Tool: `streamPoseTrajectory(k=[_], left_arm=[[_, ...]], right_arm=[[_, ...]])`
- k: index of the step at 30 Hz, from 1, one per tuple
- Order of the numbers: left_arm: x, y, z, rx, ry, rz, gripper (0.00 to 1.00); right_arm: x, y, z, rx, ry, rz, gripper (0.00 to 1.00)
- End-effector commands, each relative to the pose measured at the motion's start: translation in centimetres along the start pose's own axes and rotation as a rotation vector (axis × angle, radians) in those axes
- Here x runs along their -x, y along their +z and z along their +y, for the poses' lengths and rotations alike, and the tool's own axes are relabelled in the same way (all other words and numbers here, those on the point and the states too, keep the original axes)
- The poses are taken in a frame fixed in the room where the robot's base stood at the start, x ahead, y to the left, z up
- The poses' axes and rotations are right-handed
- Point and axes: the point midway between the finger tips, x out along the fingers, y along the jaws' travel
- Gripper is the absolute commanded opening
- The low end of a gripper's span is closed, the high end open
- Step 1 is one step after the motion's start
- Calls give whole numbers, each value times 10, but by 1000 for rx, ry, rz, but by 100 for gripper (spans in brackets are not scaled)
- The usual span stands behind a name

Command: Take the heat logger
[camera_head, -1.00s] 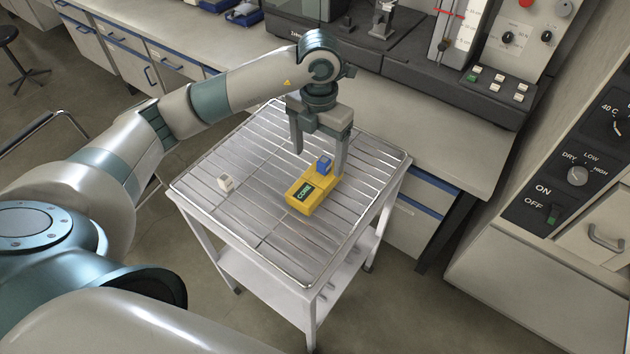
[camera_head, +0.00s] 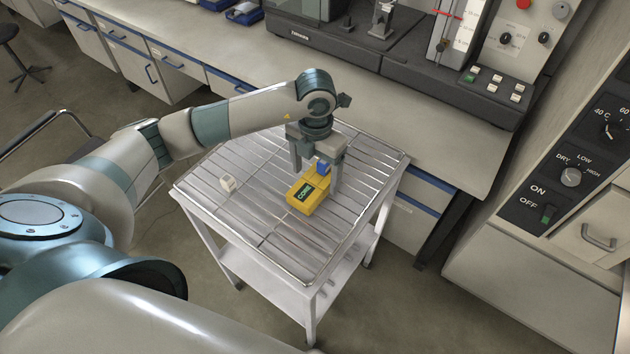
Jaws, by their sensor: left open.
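The heat logger seems to be the yellow box (camera_head: 301,205) with a dark lettered label on its top and a blue block (camera_head: 322,170) at its far end. It lies on the slatted top of a white cart (camera_head: 262,240). My left gripper (camera_head: 316,178) points down over the far end of the yellow box. Its fingers are apart, one on each side of the blue block. I cannot tell whether they touch the box. The palm hides part of the blue block. My right gripper is not in view.
A lab bench (camera_head: 420,128) with instruments stands behind the cart. A cabinet with dials (camera_head: 560,175) is on the right. The front of the cart top is clear.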

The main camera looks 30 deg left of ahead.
Motion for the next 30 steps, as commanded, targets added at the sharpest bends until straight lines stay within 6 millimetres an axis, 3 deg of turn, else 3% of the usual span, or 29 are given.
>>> streamPoseTrajectory(k=[2,9,23,28,30], left_arm=[[-6,-4,0,1,0,4,77],[-28,-2,0,0,0,1,77],[-28,-2,0,0,0,0,77],[-28,-2,0,0,0,0,36],[-28,-2,0,0,0,0,26]], right_arm=[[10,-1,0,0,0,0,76],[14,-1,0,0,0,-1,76],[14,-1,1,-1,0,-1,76],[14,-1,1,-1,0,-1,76],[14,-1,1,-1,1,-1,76]])
